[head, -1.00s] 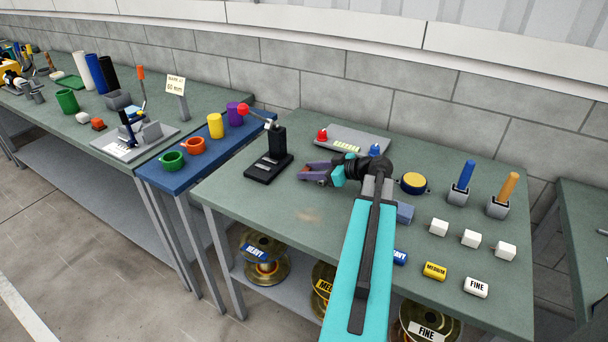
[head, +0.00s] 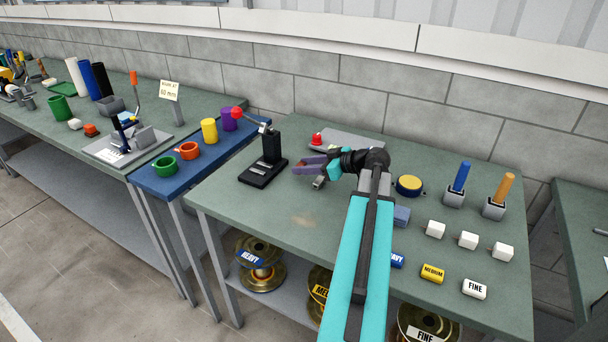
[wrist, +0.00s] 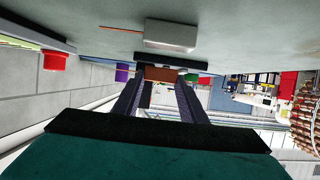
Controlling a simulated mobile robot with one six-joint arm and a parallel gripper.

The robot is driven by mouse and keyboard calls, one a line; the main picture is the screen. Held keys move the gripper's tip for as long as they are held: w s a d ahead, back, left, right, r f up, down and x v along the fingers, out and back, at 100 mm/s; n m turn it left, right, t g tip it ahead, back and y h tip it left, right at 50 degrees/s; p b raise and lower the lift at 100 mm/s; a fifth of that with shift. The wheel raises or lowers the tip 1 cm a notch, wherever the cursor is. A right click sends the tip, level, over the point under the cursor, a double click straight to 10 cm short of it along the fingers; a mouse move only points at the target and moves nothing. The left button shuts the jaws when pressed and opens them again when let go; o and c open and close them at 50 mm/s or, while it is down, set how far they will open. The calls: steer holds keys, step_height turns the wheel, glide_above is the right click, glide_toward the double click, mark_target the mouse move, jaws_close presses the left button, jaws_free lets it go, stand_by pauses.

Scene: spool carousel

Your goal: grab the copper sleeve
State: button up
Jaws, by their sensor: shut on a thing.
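My gripper (head: 306,166) has purple fingers and is over the back left part of the right bench. In the wrist view its two dark fingers close at their tips (wrist: 159,80) on a small copper-brown piece, which looks like the copper sleeve (wrist: 160,73). In the head view the sleeve is mostly hidden by the fingers. A small grey piece (head: 319,183) shows just below the gripper; I cannot tell if it touches.
A black press (head: 268,165) with a red-knobbed lever stands left of my gripper. A grey panel (head: 352,139) with a red knob is behind. A yellow-topped button (head: 409,184) and white blocks (head: 435,229) stand right. The bench's front left is clear.

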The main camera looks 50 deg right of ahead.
steer(key=w+a+b, duration=0.1)
steer(key=w+a, duration=0.1)
steer(key=a, duration=0.2)
steer(key=w+a+r+b, duration=0.1)
steer(key=w+a, duration=0.2)
steer(key=a, duration=0.2)
steer(key=w+a+b, duration=0.1)
steer(key=w+a, duration=0.2)
steer(key=a, duration=0.1)
steer(key=shift+w+a+r+b, duration=0.2)
steer(key=shift+a+b, duration=0.1)
